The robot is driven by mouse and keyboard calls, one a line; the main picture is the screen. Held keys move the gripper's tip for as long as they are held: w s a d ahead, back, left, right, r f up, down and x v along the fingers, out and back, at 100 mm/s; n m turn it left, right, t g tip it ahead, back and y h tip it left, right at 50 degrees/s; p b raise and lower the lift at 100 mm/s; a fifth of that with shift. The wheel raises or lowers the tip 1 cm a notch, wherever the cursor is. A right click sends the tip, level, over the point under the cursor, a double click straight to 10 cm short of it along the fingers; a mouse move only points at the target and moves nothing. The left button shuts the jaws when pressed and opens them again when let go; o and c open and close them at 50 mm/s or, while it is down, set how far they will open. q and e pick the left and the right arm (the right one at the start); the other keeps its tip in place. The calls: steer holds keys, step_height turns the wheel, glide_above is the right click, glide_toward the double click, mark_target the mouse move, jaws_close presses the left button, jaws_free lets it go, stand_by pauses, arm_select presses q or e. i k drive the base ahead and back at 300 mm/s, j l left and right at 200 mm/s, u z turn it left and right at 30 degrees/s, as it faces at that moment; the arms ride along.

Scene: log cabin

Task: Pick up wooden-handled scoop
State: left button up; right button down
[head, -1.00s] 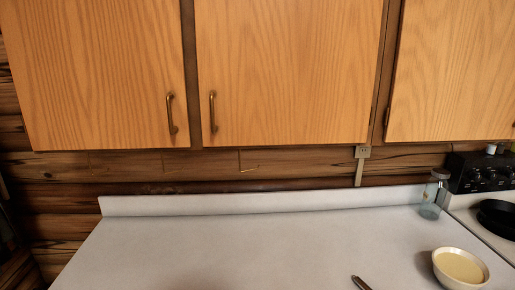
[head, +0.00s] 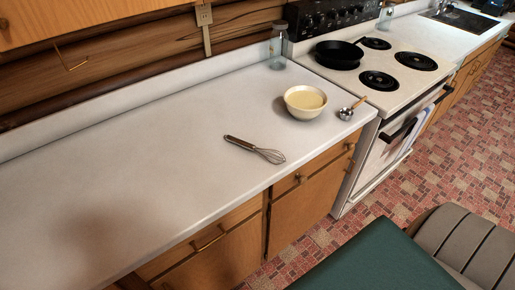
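The wooden-handled scoop (head: 346,112) lies on the white countertop (head: 150,150) near its right end. Its metal bowl faces the front edge and its short wooden handle points up and right, toward the stove. It lies just right of a cream bowl (head: 306,115) holding pale yellow contents, with a small gap between them. Neither of my grippers is in the head view.
A whisk (head: 255,149) lies left of the scoop, nearer the front edge. A glass jar (head: 277,50) stands at the back. The stove (head: 400,85) with a black pan (head: 337,55) adjoins on the right. A green surface (head: 375,258) is at the lower right. The counter's left part is clear.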

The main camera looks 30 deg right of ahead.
mark_target(346, 114)
steer(key=z, duration=1.8)
